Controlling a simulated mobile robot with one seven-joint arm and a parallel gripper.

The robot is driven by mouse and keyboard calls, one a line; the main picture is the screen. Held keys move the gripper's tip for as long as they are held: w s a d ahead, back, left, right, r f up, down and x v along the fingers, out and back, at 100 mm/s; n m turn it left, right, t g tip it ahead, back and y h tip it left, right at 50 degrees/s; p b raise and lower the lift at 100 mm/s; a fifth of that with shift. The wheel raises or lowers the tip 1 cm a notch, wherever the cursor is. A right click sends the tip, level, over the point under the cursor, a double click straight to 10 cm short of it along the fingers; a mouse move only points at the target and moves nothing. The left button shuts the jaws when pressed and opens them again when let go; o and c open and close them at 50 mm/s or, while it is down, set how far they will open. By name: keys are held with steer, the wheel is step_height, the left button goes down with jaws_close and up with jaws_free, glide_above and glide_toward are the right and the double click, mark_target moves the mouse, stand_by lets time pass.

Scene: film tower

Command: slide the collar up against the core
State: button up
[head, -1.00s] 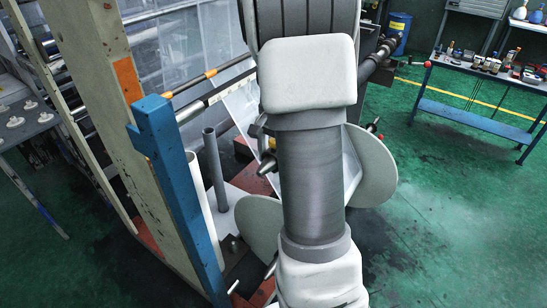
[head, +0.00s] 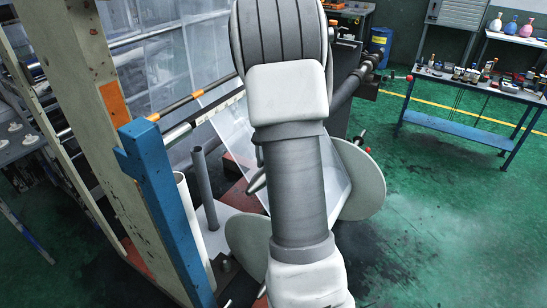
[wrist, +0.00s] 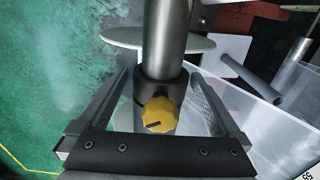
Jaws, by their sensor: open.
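In the wrist view, a black collar (wrist: 161,91) with a yellow knob (wrist: 160,114) sits around a grey bar. A smooth grey tube (wrist: 168,40) runs up from the collar; I cannot tell whether it is the core or the bare shaft. My gripper (wrist: 160,77) is open, with one finger on each side of the collar and a gap between each finger and it. The knob faces the camera between the fingers. In the head view my arm hides the gripper and the collar.
In the head view, pale discs (head: 365,180) flank my arm. A blue post (head: 165,205) and an upright grey tube (head: 205,187) stand left. A clear sheet (wrist: 235,75) lies right of my fingers in the wrist view. Green floor (head: 450,230) is free at right, before a blue workbench (head: 470,115).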

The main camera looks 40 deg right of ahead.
step_height(320, 180, up, 18)
steer(key=shift+f, duration=0.25)
steer(key=shift+a, duration=0.1)
steer(key=s+a+r+n+t, duration=0.15)
steer(key=s+a+n, duration=0.4)
steer(key=a, duration=0.55)
steer(key=s+a+r+n+t, duration=0.1)
steer(key=s+a+n+t, duration=0.2)
steer(key=s+a+n, duration=0.55)
steer(key=s+a+f+t, duration=0.1)
steer(key=s+a+f, duration=0.3)
steer(key=a, duration=0.3)
steer(key=shift+s+d, duration=0.1)
steer(key=shift+d, duration=0.05)
